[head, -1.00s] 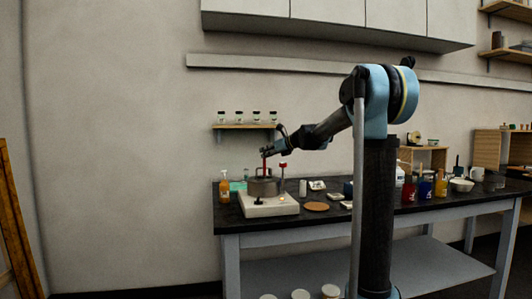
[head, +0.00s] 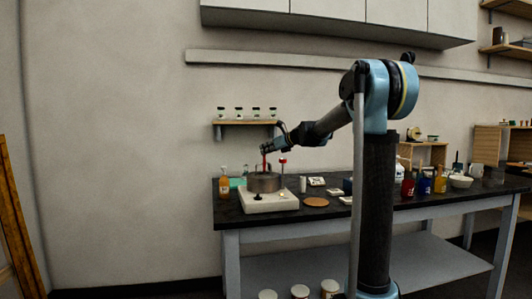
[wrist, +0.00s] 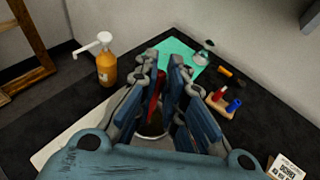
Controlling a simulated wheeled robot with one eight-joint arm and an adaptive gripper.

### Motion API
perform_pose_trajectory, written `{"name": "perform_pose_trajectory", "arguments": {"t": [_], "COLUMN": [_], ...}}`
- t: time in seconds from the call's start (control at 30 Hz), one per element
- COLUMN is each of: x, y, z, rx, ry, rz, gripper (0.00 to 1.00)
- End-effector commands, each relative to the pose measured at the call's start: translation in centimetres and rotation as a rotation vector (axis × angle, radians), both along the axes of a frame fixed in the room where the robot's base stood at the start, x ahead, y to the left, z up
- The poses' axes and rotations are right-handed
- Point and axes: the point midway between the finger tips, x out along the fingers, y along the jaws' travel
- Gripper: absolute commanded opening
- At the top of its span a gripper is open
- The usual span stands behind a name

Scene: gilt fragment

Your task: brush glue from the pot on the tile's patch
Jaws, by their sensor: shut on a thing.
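My gripper (head: 265,149) is shut on the red handle of a brush (head: 264,160). It holds the brush roughly upright over the grey metal pot (head: 263,183), which sits on a white hot plate (head: 270,202). In the wrist view the red handle (wrist: 155,97) shows between my fingers, with the pot (wrist: 151,130) beneath. The brush's lower end is hidden, so whether it touches glue cannot be told.
An orange pump bottle (head: 224,188) stands left of the pot and a green sheet (wrist: 180,48) lies behind it. A round cork mat (head: 316,202) lies on the dark bench; jars and a bowl (head: 460,182) stand further right.

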Motion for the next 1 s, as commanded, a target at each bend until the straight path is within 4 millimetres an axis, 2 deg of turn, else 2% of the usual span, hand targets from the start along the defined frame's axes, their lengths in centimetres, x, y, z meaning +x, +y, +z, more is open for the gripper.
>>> {"name": "perform_pose_trajectory", "arguments": {"t": [1.0], "x": [-0.04], "y": [0.15], "z": [-0.72], "rx": [0.0], "ry": [0.0], "rz": [0.002], "gripper": [0.0]}}
